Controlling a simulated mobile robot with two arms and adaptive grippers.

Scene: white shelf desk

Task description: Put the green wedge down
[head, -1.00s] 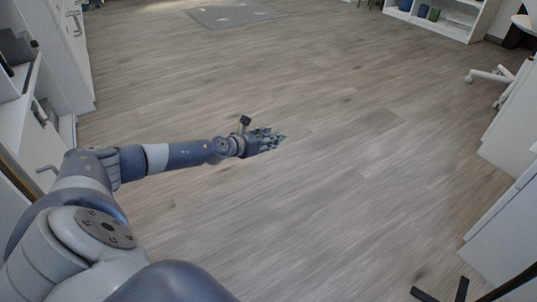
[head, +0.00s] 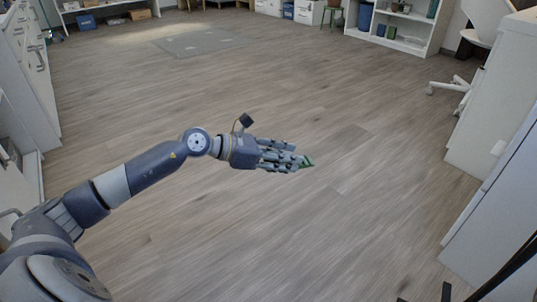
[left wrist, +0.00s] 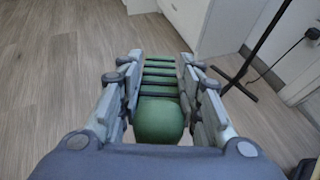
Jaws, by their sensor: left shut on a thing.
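The green wedge (left wrist: 159,120) is between the fingers of my left gripper (left wrist: 161,88) in the left wrist view, with dark bands across its far part. In the head view my left gripper (head: 284,157) is stretched out over the open floor, shut on the wedge. Only a small green tip of the wedge (head: 307,161) shows past the fingertips there; the fingers hide the rest. My right gripper is not in view.
White cabinets stand along the left (head: 28,75) and the right (head: 490,110). A white shelf (head: 403,28) is at the back right, with a white chair base (head: 450,87) in front. The wooden floor (head: 260,240) is clear in the middle. A black stand (left wrist: 240,78) shows in the left wrist view.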

